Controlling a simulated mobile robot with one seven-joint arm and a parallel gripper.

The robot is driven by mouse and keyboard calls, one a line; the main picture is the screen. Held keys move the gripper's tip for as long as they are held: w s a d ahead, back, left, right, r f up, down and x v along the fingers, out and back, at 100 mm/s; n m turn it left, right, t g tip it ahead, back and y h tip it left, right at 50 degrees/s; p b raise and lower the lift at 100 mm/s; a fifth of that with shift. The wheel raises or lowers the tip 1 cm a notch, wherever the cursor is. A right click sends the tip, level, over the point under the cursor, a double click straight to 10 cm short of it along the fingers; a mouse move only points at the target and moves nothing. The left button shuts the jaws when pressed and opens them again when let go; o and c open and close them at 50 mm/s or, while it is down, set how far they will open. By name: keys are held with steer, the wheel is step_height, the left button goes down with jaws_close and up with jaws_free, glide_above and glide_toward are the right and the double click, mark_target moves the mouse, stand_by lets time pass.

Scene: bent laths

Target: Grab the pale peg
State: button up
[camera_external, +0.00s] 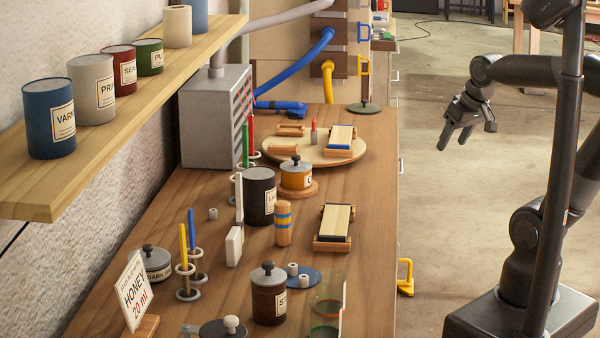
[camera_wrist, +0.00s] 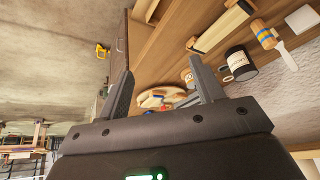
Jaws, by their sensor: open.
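A slim white upright stick (camera_external: 239,198), the palest peg-like thing I see, stands on the workbench left of a dark canister (camera_external: 260,196). Its foot is hard to make out. In the wrist view a white stick (camera_wrist: 286,55) shows at the right, beside an orange-and-blue cylinder (camera_wrist: 264,34). My gripper (camera_external: 453,141) hangs over the floor to the right of the bench, well away from the stick. Its two fingers are apart with nothing between them, also in the wrist view (camera_wrist: 162,72).
Yellow (camera_external: 183,246) and blue (camera_external: 191,230) pegs stand in ring holders nearer the camera. Green (camera_external: 245,145) and red (camera_external: 251,140) pegs stand farther back. A white block (camera_external: 234,247), a jar (camera_external: 269,298) and a round board (camera_external: 290,157) crowd the bench. A shelf (camera_external: 130,120) overhangs the left.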

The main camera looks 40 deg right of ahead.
steer(key=w+a+r+g, duration=0.1)
steer(key=w+a+r, duration=0.1)
steer(key=w+a, duration=0.55)
steer(key=m+g, duration=0.2)
steer(key=g, duration=0.2)
glide_toward(283, 221)
steer(key=shift+w+d+r, duration=0.15)
steer(key=shift+w+d, duration=0.2)
steer(key=shift+w, duration=0.35)
steer(key=shift+a+f, duration=0.2)
steer(key=shift+f, duration=0.05)
steer(key=f, duration=1)
steer(key=shift+d+f, duration=0.25)
steer(key=shift+f, duration=0.05)
steer(key=shift+c, duration=0.4)
